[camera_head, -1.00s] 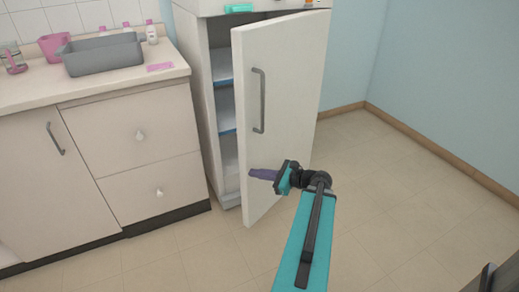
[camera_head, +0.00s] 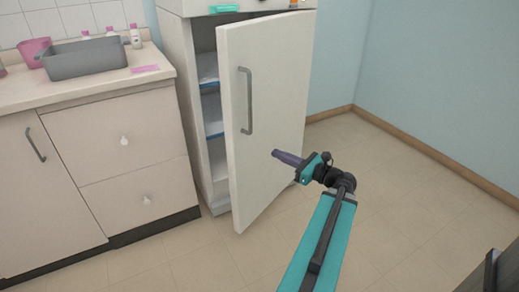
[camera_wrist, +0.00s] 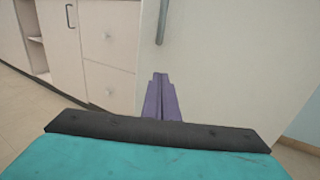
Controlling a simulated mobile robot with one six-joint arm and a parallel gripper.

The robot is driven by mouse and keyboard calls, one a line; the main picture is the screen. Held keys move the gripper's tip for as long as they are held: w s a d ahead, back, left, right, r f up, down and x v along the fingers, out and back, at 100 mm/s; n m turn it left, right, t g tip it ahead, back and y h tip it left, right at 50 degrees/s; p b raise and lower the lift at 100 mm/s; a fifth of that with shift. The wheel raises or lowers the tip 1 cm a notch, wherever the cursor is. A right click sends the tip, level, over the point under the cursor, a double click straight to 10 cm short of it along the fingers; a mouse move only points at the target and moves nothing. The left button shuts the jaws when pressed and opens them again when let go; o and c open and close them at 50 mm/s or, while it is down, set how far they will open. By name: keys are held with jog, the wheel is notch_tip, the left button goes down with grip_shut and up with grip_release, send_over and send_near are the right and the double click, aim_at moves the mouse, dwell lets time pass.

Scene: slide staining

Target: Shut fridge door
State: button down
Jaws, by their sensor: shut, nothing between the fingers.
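The white fridge door (camera_head: 268,115) stands part-way open, hinged at its right side, with a grey bar handle (camera_head: 246,100) near its left edge. Shelves with blue edges (camera_head: 212,115) show in the gap inside the fridge (camera_head: 180,75). My gripper (camera_head: 276,153) is shut and empty, its purple fingers in front of the outer face of the door, below and right of the handle. In the wrist view the fingers (camera_wrist: 160,78) point at the door face (camera_wrist: 225,70); I cannot tell whether they touch it. The handle's lower end (camera_wrist: 161,25) shows above them.
A counter with drawers (camera_head: 125,140) stands left of the fridge, with a grey basin (camera_head: 85,58), a pink jug (camera_head: 37,50) and bottles on top. Small items (camera_head: 223,8) lie on the fridge top. The tiled floor (camera_head: 400,190) at right is clear.

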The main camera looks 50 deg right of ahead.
aim_at(244, 139)
jog(key=w+b, duration=0.1)
jog(key=w, duration=0.3)
jog(key=w+b, duration=0.1)
jog(key=w, duration=0.4)
jog(key=w+b, duration=0.2)
jog(key=w, duration=0.3)
jog(key=shift+a, duration=0.25)
